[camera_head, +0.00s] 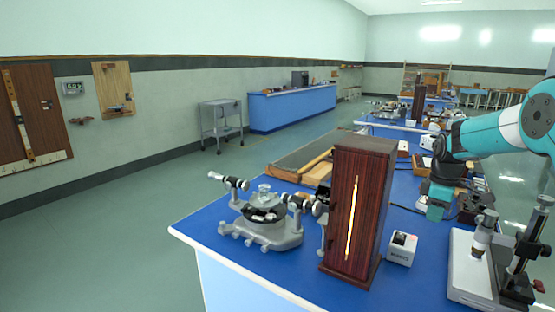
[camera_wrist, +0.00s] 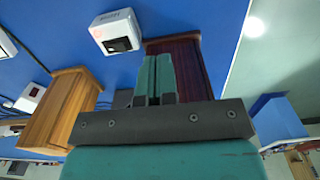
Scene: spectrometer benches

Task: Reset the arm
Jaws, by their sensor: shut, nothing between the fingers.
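My arm reaches in from the right edge of the head view. My gripper (camera_head: 436,208) hangs above the blue bench, to the right of the tall dark wooden box with a bright slit. In the wrist view, the two teal fingers of my gripper (camera_wrist: 154,75) lie side by side, shut with nothing between them. Beyond the fingertips, the dark reddish wooden box (camera_wrist: 190,55) shows, partly hidden by the fingers. A white switch box (camera_wrist: 116,32) is to the left of the fingers.
The blue bench (camera_head: 235,280) carries a spectrometer (camera_head: 262,220), the wooden lamp box (camera_head: 352,212), the white switch box (camera_head: 401,248) and a stand with a microscope-like column (camera_head: 480,240). A blue cabinet (camera_head: 293,107) and a metal trolley (camera_head: 221,122) stand at the wall. The left floor is clear.

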